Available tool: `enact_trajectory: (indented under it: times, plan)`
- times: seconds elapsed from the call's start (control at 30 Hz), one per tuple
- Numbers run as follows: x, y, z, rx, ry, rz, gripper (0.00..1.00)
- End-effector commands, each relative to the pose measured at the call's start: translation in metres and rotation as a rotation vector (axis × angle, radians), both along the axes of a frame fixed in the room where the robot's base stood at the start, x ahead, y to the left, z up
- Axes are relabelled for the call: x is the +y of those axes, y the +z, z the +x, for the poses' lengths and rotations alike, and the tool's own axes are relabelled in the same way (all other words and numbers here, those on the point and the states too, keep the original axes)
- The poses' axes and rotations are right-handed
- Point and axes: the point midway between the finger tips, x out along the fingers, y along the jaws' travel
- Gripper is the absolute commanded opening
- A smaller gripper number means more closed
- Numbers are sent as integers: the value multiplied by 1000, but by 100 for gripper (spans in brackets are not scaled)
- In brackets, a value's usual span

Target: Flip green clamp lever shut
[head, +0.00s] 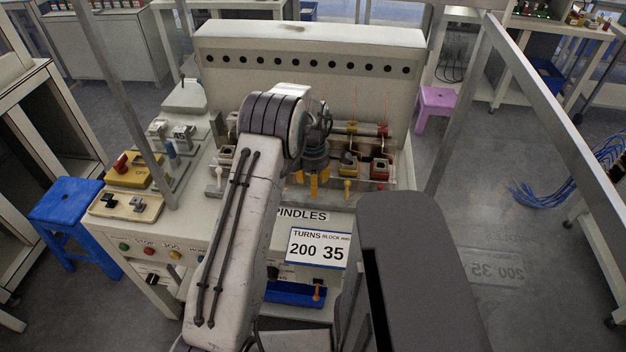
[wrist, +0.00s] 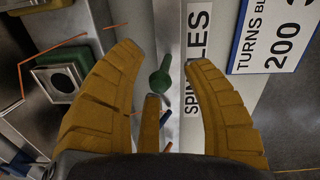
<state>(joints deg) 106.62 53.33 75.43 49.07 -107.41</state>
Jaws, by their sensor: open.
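The green clamp lever (wrist: 160,79) shows in the wrist view as a dark green knob with a narrow stem, over a pale metal strip. My gripper (wrist: 163,62) is open, with its yellow fingers spread on both sides of the lever and a third finger below it in the picture. I cannot tell whether any finger touches the lever. In the head view my gripper (head: 312,184) points down over the front of the machine, and I cannot make out the green lever there behind the arm and fingers.
A green block (wrist: 62,84) with a square opening sits left in the wrist view, near thin orange wires. In the head view, yellow (head: 348,165) and red (head: 379,169) blocks stand right of my gripper. A "200 35" sign (head: 318,248) is on the machine's front.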

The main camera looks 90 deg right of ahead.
Motion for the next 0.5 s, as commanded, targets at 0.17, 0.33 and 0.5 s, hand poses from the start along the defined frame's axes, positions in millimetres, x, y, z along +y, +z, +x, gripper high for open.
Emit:
enact_trajectory:
  times: [0.17,0.33,0.5]
  plan:
    - [0,-3,0,0,0,0,45]
    - [0,-3,0,0,0,0,45]
    - [0,-2,0,0,0,0,34]
